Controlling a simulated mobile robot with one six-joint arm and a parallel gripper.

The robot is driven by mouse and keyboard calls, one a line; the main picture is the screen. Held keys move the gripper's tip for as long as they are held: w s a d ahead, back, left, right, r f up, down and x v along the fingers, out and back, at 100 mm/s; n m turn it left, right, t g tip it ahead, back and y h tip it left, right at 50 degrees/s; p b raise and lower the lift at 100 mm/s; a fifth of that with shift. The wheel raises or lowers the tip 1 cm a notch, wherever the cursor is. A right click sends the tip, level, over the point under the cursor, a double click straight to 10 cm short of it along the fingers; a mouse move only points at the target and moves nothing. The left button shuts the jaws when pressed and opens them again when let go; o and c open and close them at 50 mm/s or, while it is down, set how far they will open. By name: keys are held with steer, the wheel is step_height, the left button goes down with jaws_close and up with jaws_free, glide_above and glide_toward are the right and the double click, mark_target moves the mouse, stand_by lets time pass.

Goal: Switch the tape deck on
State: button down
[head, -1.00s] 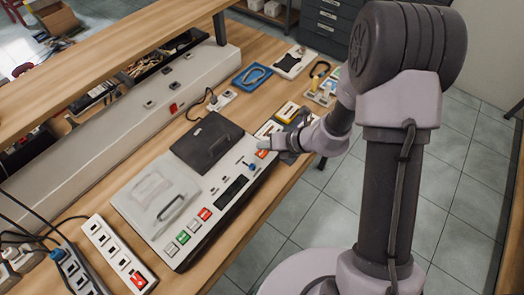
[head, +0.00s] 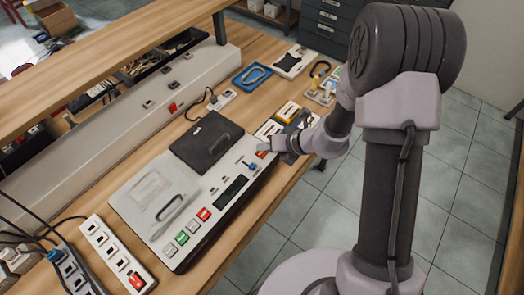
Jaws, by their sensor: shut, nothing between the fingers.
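The tape deck (head: 222,213) is a long white unit lying on the wooden bench. It has a pale cassette lid with a handle at its near left and a dark lid (head: 206,142) behind. Its front strip bears a green button (head: 182,238), a red button (head: 204,214), a dark display (head: 231,190) and a blue knob (head: 252,166). A small red part (head: 262,154) shows at the far end of the strip, beside my gripper. My gripper (head: 275,148) is shut and empty, low over that far end. My gripper partly hides this spot; I cannot tell whether it touches the deck.
A white power strip (head: 112,252) with a red switch lies left of the deck. A long pale trunking (head: 130,115) runs behind it. A blue tray (head: 252,77) and several small items lie beyond. The bench's front edge is close to my arm.

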mark_target(265, 153)
steer(key=shift+f, duration=0.4)
steer(key=shift+r+p, duration=0.5)
steer(key=shift+r, duration=0.45)
step_height(265, 153, up, 6)
steer(key=p, duration=0.5)
